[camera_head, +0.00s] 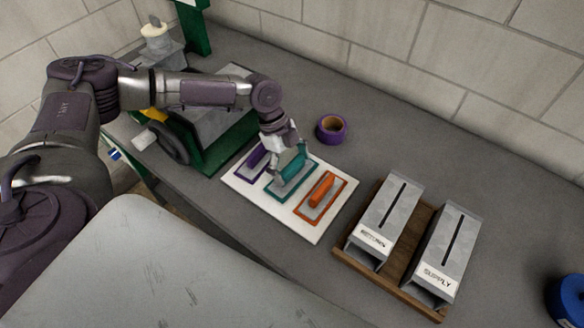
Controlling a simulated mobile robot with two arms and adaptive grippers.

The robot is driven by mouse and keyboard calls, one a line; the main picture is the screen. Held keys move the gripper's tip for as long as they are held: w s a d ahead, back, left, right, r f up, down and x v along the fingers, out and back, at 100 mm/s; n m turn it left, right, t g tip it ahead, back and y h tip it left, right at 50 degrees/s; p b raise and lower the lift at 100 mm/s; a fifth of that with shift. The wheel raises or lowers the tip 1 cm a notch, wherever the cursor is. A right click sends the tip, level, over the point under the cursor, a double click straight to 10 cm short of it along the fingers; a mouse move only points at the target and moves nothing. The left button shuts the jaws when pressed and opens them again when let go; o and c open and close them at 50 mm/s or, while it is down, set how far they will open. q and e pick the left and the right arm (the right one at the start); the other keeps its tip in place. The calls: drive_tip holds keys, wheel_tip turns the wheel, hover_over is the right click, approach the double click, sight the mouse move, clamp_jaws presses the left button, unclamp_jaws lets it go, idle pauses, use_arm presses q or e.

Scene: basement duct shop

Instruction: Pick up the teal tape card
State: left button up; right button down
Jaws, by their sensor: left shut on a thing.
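The white board (242,196) lies on the grey bench with a purple, a teal and an orange place side by side. My left gripper (284,162) is over the middle place and shut on the teal tape card (295,164). The gripper covers part of the card. I cannot tell how far the card is above its teal-outlined place (279,196). The orange card (322,190) lies flat in its outline to the right. The purple card (256,158) is to the left, partly behind the gripper. My right gripper is not in view.
A purple tape roll (331,129) stands behind the board. To the right, a wooden rack (405,277) holds two slotted metal ducts, RETURN (387,222) and SUPPLY (447,252). A green machine (226,146) is to the left, and a blue roll (568,299) is at far right.

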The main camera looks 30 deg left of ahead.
sight(292, 167)
use_arm(q)
drive_tip(key=shift+r, duration=0.45)
wheel_tip(292, 167, up, 3)
drive_tip(key=shift+s+d+f+b, duration=0.1)
drive_tip(key=shift+s+b, duration=0.05)
drive_tip(key=shift+b, duration=0.5)
drive_tip(key=s+d+r+b, duration=0.1)
drive_tip(key=s+d+r, duration=0.4)
drive_tip(key=s, duration=0.5)
drive_tip(key=shift+r+b, duration=0.4)
drive_tip(key=shift+r, duration=0.55)
drive_tip(key=shift+s, duration=0.1)
drive_tip(key=o, duration=0.4)
drive_tip(key=shift+c, duration=1.4)
